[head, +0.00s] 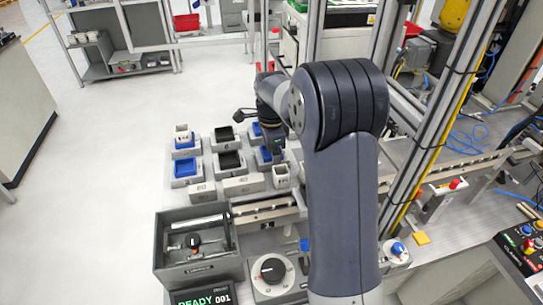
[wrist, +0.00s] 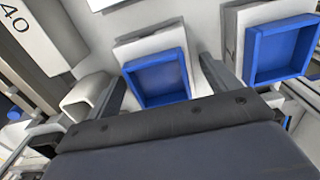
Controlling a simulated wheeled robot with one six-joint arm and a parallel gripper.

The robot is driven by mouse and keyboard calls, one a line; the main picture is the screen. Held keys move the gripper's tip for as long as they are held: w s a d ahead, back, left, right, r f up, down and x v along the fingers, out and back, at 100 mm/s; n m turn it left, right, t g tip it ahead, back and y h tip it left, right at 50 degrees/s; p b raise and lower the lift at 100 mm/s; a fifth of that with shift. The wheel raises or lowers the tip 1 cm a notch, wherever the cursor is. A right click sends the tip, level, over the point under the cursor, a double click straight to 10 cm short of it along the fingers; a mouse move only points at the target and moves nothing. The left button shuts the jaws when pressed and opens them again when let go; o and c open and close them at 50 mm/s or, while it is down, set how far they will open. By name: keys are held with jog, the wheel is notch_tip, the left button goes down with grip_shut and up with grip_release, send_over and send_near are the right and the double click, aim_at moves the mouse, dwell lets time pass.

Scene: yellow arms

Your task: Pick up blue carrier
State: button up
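Blue carriers, shallow open square trays, sit on pale grey blocks. In the head view there is a front-left one (head: 186,168), a back-left one (head: 185,143), and two partly hidden by my arm, at the right front (head: 263,158) and right back (head: 257,129). In the wrist view one blue carrier (wrist: 157,79) lies between the two spread fingers of my gripper (wrist: 163,73). The fingers look apart from its sides; how far down they reach is unclear. A second blue carrier (wrist: 283,50) is to the right. My gripper is open and empty.
Black carriers (head: 229,161) stand between the blue columns. White cups (head: 281,175) stand close by, one beside the left finger in the wrist view (wrist: 87,97). A grey bin (head: 170,258) is in front. A metal frame post (head: 432,120) rises to the right.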

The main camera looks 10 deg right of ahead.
jog(key=c, duration=1.1)
jog(key=shift+r, duration=0.1)
